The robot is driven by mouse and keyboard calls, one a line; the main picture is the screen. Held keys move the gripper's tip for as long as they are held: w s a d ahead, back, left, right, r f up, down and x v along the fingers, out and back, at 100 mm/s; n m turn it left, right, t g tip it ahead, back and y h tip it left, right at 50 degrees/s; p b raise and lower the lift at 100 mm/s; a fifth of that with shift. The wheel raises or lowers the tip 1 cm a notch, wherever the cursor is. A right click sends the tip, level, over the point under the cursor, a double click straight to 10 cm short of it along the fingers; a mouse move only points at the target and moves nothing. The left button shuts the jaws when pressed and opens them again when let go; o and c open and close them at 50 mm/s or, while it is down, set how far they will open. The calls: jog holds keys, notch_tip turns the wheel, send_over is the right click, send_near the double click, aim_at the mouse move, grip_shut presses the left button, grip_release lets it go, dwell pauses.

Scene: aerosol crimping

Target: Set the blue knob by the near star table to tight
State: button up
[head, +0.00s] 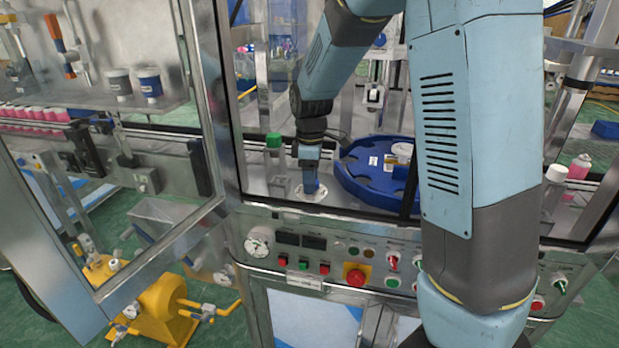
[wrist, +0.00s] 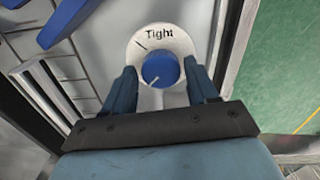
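The blue knob (wrist: 161,67) sits on a round white dial plate (wrist: 186,42) in the wrist view. The plate reads "Tight" along its top, and a short black line is at its upper left. The knob's white pointer line is at its lower edge, aimed down and slightly left, away from the word. My gripper (wrist: 160,70) is open, with one finger on each side of the knob and a small gap showing on both sides. In the head view my gripper (head: 309,180) points down at the white plate (head: 312,196), hiding the knob. The blue star table (head: 362,190) is just right of it.
A metal door frame (head: 222,110) is further left. A control panel with a red emergency button (head: 355,275) runs along the front below. My arm hides part of the star table and panel.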

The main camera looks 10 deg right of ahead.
jog(key=c, duration=0.8)
jog(key=shift+w+m, duration=0.1)
jog(key=shift+m, duration=0.3)
jog(key=m, duration=0.4)
jog(key=shift+d+r, duration=0.1)
jog(key=m, duration=0.9)
jog(key=shift+w, duration=0.1)
jog(key=shift+m, duration=2)
